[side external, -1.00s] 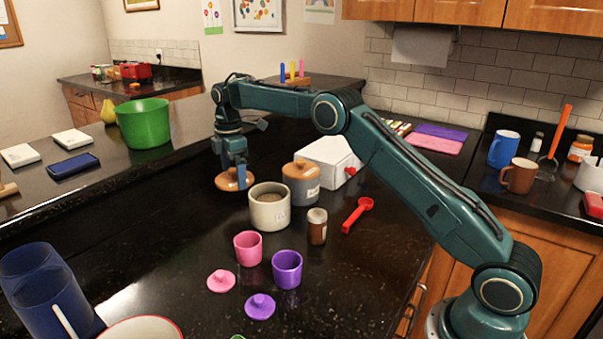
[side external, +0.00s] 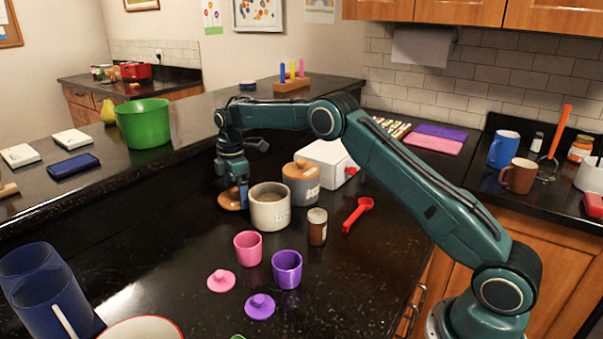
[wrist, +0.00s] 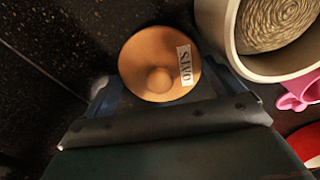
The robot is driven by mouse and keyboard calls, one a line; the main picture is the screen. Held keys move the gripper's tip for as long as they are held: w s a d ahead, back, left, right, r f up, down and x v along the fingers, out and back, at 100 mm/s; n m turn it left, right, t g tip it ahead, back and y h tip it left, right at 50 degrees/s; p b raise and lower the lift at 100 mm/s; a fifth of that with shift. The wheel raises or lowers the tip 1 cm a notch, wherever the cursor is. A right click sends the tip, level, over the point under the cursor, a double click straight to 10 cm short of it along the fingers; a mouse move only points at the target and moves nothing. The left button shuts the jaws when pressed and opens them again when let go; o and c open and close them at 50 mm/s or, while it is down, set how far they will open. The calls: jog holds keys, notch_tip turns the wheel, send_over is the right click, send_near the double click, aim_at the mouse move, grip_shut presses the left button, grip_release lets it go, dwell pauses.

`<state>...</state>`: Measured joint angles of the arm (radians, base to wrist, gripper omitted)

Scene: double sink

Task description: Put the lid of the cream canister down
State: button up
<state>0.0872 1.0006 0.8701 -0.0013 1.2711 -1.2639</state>
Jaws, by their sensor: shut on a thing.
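The lid (side external: 229,199) is a round tan wooden disc with a knob and a white label. In the wrist view the lid (wrist: 150,52) lies face up between my fingers, its label reading like "OATS". My gripper (side external: 242,192) points down and is shut on it; the wrist view shows the gripper (wrist: 160,82) too. The lid is low, at or just above the black counter; I cannot tell if it touches. The cream canister (side external: 270,211) stands open just right of the lid, with coiled or grainy contents (wrist: 283,22).
A grey canister with a wooden lid (side external: 301,186) stands behind the cream one. A brown jar (side external: 317,228), pink cup (side external: 248,248) and purple cup (side external: 287,270) stand in front. The raised ledge (side external: 130,175) runs along the left. Counter left of the pink cup is clear.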

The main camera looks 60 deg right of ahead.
aim_at(235, 189)
jog(key=shift+f, duration=1.1)
jog(key=shift+f, duration=0.15)
jog(key=o, duration=0.7)
jog(key=shift+c, duration=0.2)
jog(key=shift+r, duration=0.2)
notch_tip(235, 189, up, 11)
jog(key=shift+f, duration=0.2)
jog(key=shift+r, duration=0.65)
jog(key=shift+r, duration=0.15)
